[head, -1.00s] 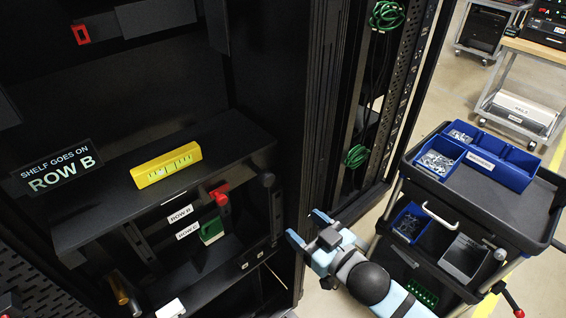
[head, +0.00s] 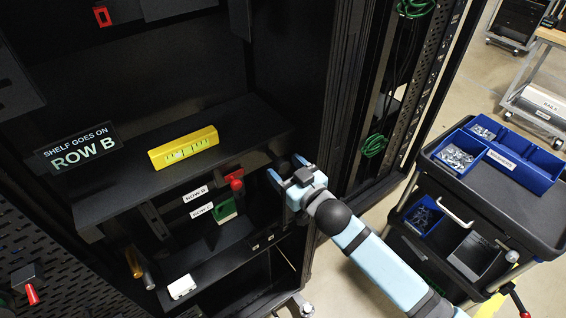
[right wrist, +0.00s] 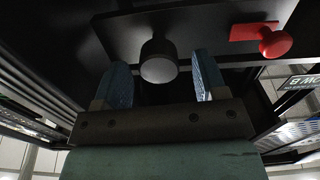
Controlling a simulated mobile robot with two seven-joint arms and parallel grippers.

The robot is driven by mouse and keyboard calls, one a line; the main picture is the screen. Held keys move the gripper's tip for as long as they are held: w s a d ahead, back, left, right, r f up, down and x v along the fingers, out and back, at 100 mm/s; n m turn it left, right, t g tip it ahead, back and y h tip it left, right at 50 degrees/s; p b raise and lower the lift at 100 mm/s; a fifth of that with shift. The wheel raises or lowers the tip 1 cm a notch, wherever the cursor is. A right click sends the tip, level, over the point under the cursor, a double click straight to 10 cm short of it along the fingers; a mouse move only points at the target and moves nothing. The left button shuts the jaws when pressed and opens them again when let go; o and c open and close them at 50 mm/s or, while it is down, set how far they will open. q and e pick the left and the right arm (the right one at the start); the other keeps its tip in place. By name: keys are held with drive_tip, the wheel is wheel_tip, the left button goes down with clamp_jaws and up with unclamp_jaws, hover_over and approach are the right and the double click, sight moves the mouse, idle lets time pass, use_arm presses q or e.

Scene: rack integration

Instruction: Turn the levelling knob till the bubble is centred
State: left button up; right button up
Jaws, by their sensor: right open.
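A yellow spirit level (head: 205,138) lies on the black shelf (head: 105,205) inside the rack. Its pale green vial shows, but the bubble is too small to place. The round black levelling knob (right wrist: 158,62) sits under the shelf's edge in the right wrist view, in line with the gap between my fingers. My right gripper (head: 285,168) is open with blue fingers at the shelf's right front corner; it also shows in the right wrist view (right wrist: 163,75). No contact with the knob is visible. In the head view the gripper mostly hides the knob. My left gripper is out of view.
A red knob (head: 236,183) stands left of the gripper; it also shows in the right wrist view (right wrist: 276,43). A green piece (head: 225,210) and row labels (head: 196,194) are below. The rack post (head: 345,90) is close right. A cart (head: 480,215) with blue bins stands further right.

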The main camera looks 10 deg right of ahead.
drive_tip(key=shift+w+a, duration=0.25)
drive_tip(key=shift+w, duration=0.45)
drive_tip(key=c, duration=0.9)
drive_tip(key=shift+c, duration=0.2)
drive_tip(key=shift+n, duration=0.4)
